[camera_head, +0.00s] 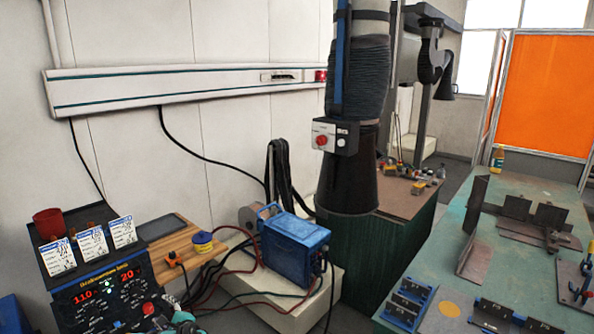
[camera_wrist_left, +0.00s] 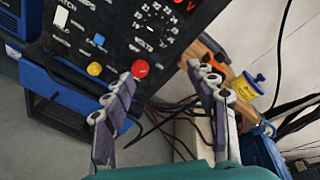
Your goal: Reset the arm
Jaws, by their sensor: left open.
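My left gripper (camera_head: 172,314) shows at the bottom edge of the head view, low beside the front of the welding machine's control panel (camera_head: 95,295). In the left wrist view my left gripper (camera_wrist_left: 162,80) has its two grey-purple fingers spread apart with nothing between them. The panel (camera_wrist_left: 125,35) lies beyond the fingertips, with a red button (camera_wrist_left: 140,68) near the left finger and a yellow button (camera_wrist_left: 94,69) left of it. I cannot tell if a finger touches the panel. My right gripper is in neither view.
A blue wire feeder (camera_head: 288,248) and loose cables stand right of the panel. A yellow tub (camera_head: 202,241) sits on a wooden board (camera_head: 172,246). A black fume extractor (camera_head: 348,170) rises mid-view. A green table (camera_head: 440,262) with metal parts stands at right.

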